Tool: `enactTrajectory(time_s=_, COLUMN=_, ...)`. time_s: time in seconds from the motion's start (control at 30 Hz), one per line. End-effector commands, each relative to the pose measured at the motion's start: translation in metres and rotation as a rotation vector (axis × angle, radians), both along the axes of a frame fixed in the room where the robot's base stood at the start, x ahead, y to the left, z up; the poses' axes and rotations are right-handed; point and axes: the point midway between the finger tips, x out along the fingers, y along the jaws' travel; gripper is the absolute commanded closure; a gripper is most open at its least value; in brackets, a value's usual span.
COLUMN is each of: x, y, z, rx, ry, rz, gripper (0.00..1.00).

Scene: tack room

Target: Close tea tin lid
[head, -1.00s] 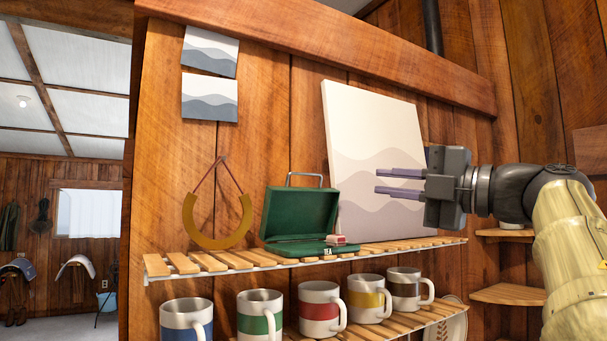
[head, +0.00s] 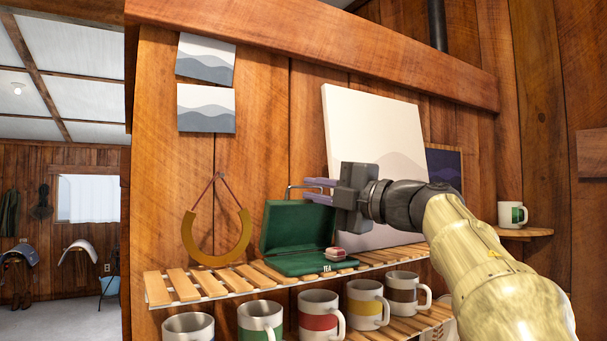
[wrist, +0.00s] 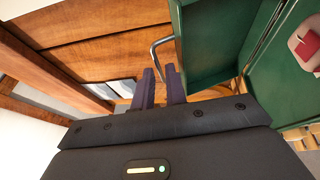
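The green tea tin (head: 308,265) stands on the upper slatted shelf with its lid (head: 292,232) raised and leaning slightly back. A metal handle (head: 291,188) stands at the lid's top edge; it also shows in the wrist view (wrist: 155,50). My gripper (head: 309,190) is at the upper right of the lid, fingers pointing left near the handle. In the wrist view the lid (wrist: 205,40) is just right of the fingers (wrist: 163,70). I cannot tell whether they touch it.
A small red and white item (head: 336,253) lies at the tin's right front. A horseshoe (head: 217,240) hangs left of the tin. A large canvas (head: 365,120) leans behind my gripper. Several mugs (head: 318,314) stand on the shelf below.

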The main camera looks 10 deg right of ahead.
Motion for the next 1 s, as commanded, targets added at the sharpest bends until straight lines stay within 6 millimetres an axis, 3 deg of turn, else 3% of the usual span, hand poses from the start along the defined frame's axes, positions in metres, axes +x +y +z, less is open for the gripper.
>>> enactTrajectory(time_s=0.3, x=0.025, y=0.020, z=0.006, rx=0.001, ry=0.001, rz=0.000, gripper=0.86)
enactTrajectory(time_s=0.53, x=0.025, y=0.021, z=0.005, rx=0.001, ry=0.001, rz=0.000, gripper=0.86)
enactTrajectory(time_s=0.63, x=0.025, y=0.021, z=0.005, rx=0.001, ry=0.001, rz=0.000, gripper=1.00)
enactTrajectory(time_s=1.0, x=0.025, y=0.020, z=0.003, rx=0.001, ry=-0.003, rz=0.000, gripper=1.00)
